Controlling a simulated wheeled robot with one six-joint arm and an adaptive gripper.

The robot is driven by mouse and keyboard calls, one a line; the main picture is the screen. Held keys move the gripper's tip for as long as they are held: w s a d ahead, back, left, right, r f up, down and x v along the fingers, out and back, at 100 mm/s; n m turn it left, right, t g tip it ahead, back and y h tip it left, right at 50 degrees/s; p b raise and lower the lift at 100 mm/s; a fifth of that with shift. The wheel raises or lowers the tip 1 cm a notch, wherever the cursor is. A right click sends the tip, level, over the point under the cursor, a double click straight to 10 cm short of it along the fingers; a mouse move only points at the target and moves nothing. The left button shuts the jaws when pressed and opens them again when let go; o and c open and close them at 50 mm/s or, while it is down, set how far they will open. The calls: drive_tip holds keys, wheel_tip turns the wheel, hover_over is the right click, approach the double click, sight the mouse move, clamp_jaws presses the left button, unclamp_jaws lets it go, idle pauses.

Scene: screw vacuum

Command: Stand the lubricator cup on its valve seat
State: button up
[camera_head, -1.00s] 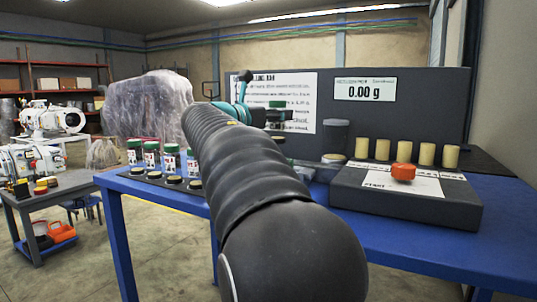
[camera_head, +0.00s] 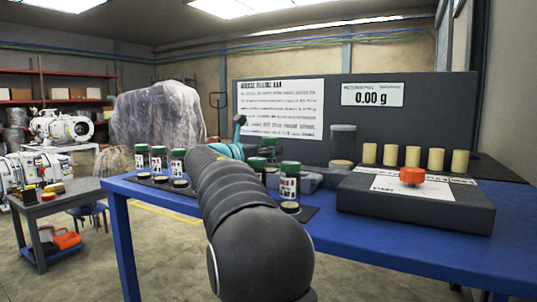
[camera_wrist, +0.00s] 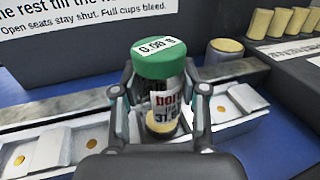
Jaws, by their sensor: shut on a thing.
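The lubricator cup (camera_wrist: 162,95) is a clear cylinder with a green lid, a white printed label and a yellowish lower part. It stands roughly upright between the fingers of my gripper (camera_wrist: 160,98), which is shut on it. Its underside is hidden in the wrist view. In the head view a green lid (camera_head: 268,143) shows just beyond my arm, which hides most of the gripper. White block-like holders (camera_wrist: 232,105) with small gold discs lie below and beside the cup. I cannot tell whether the cup touches anything beneath.
Several other green-lidded cups (camera_head: 289,181) stand on the blue table (camera_head: 390,235), near low yellow-topped discs (camera_head: 291,207) on a dark strip. A panel (camera_head: 440,120) stands behind.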

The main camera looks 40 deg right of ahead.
drive_tip(key=shift+f, duration=0.15)
drive_tip(key=o, duration=1.2)
drive_tip(key=shift+r, duration=0.25)
drive_tip(key=s+a+p, duration=0.1)
drive_tip(key=a, duration=1.1)
drive_tip(key=shift+s, duration=0.2)
